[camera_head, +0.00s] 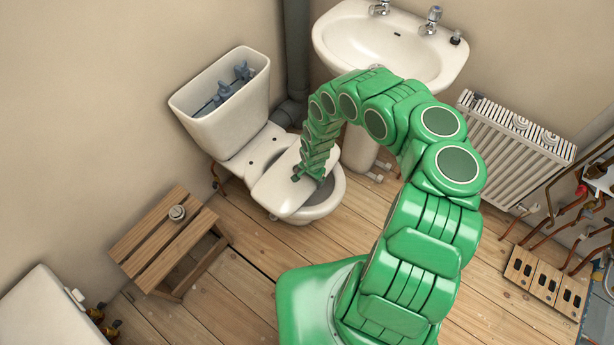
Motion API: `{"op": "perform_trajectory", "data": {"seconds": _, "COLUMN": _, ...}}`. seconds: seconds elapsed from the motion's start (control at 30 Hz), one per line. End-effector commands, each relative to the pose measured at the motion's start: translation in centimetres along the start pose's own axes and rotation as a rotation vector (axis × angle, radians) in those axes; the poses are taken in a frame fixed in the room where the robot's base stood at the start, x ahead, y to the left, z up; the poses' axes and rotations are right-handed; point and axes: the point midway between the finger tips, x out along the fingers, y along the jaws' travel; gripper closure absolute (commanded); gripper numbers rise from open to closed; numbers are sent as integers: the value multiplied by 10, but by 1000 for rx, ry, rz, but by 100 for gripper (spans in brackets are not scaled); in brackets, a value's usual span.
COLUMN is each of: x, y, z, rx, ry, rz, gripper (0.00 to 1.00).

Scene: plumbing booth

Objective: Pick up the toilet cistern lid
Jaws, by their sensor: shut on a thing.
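The toilet cistern (226,98) stands open at the top, with blue-grey fittings visible inside it. The white cistern lid (277,190) is a flat slab over the toilet bowl, in front of the cistern. My gripper (306,176) is shut on the lid at its right edge. The fingertips are small in this view, and my wrist hides part of that edge. I cannot tell whether the lid touches the bowl or is held just above it. The toilet bowl (324,200) shows around the lid's right side.
A white basin (345,45) with taps stands behind my arm, and a radiator (512,140) is at the right. Wooden floor (235,295) is open between the stool and my base.

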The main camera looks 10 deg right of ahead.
Motion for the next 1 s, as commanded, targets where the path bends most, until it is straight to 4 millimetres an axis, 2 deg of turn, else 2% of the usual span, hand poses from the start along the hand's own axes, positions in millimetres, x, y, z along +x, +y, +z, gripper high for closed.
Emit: {"op": "perform_trajectory", "data": {"seconds": 1.0, "x": -43, "y": -3, "z": -1, "rx": -1, "ry": 2, "rz": 2, "gripper": 96}}
